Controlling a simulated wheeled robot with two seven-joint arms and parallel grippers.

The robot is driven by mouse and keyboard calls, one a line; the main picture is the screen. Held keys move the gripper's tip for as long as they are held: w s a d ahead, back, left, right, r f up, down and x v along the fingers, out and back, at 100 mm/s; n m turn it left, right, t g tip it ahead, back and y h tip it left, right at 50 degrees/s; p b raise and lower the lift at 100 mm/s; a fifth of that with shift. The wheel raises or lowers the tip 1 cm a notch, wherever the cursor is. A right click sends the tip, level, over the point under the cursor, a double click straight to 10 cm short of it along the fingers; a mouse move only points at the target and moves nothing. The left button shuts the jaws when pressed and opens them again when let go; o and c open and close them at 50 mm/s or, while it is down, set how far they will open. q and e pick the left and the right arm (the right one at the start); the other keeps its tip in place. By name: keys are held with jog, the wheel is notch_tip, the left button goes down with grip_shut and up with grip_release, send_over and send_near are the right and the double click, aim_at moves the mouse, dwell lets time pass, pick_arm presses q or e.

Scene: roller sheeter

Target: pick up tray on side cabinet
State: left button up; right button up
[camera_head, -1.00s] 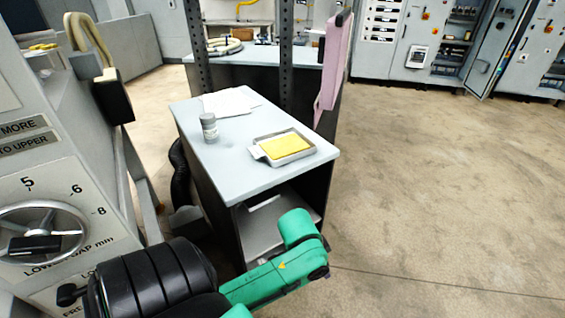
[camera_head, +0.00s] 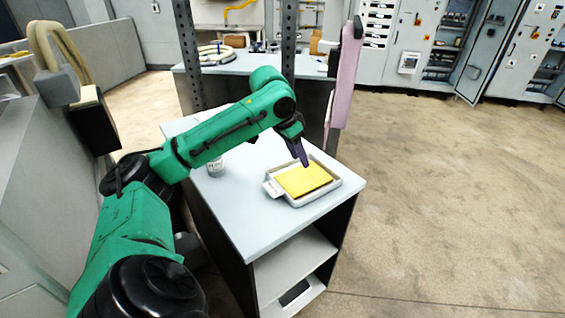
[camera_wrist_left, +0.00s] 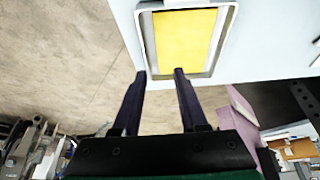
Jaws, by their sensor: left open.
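The tray (camera_head: 334,183) is a shallow grey rimmed tray with a yellow sheet (camera_head: 304,179) in it. It lies on the light grey top of the side cabinet (camera_head: 240,225), near the right edge. My left gripper (camera_head: 305,163) is over the far side of the tray, fingers pointing down. In the left wrist view the tray (camera_wrist_left: 144,40) is at the top, and my left gripper (camera_wrist_left: 160,73) is open with its two dark fingertips at the tray's near rim. Nothing is between the fingers. I cannot tell if they touch the rim. My right gripper is out of view.
A grey jar (camera_head: 215,166) stands on the cabinet top, partly hidden behind my left arm. Perforated metal posts (camera_head: 288,45) and a pink panel (camera_head: 346,75) rise behind the cabinet. Open floor (camera_head: 450,190) lies to the right.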

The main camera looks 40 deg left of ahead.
pick_arm(q)
jog(key=f, duration=0.2)
jog(key=p, duration=0.1)
send_near(318, 191)
jog(key=w+d+f, duration=0.2)
jog(key=f, duration=0.2)
jog(key=w+f+p, duration=0.1)
jog(key=f, duration=0.1)
jog(key=a+f+p, duration=0.1)
jog(key=f, duration=0.1)
jog(key=shift+w+a+f, duration=0.1)
jog(key=shift+w+f, duration=0.1)
jog(key=shift+w+d, duration=0.1)
jog(key=shift+d, duration=0.15)
jog(key=shift+a, duration=0.15)
grip_shut()
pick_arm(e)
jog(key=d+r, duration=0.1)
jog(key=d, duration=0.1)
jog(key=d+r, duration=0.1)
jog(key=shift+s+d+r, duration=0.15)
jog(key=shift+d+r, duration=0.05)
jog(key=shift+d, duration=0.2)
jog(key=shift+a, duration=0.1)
